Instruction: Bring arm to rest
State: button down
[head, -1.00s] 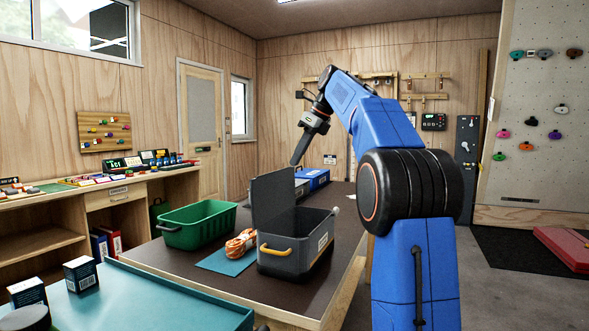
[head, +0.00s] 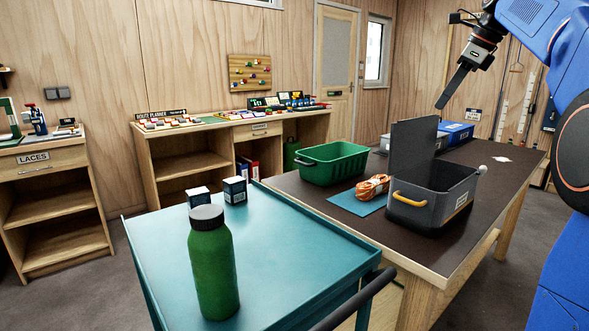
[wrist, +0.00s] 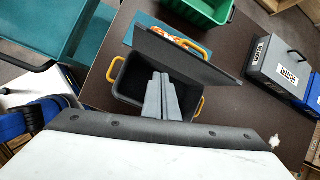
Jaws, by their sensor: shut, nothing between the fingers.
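My gripper (head: 441,104) is at the upper right of the head view, at the end of my blue arm. Its long dark fingers are together and empty, pointing down and left. The tips appear just above the raised lid of a dark grey box (head: 432,208) with a yellow handle. In the wrist view the closed grey fingers (wrist: 158,76) appear in front of the open box (wrist: 126,84). I cannot tell how high above it they are. The box's interior is mostly hidden in the head view.
A green crate (head: 333,166), an orange rope coil (head: 372,187) on a blue mat (head: 350,204) and more boxes (head: 455,132) share the dark table (head: 300,191). A teal cart (head: 280,262) in front carries a green bottle (head: 212,265) and two small boxes (head: 235,190).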

jog(key=s+a+f+n+h, duration=0.1)
jog(key=s+a+f+n, duration=0.3)
jog(key=s+f+n, duration=0.4)
jog(key=s+a+f+n+h, duration=0.1)
jog(key=s+a+f+n, duration=0.3)
jog(key=s+f, duration=1.3)
jog(key=s+a+f+n+h, duration=0.1)
jog(key=s+a+f+n, duration=0.3)
jog(key=s+f+n, duration=0.8)
notch_tip(320, 180, down, 4)
jog(key=shift+s+r+n, duration=0.2)
jog(key=shift+s+n, duration=0.05)
jog(key=shift+n, duration=0.15)
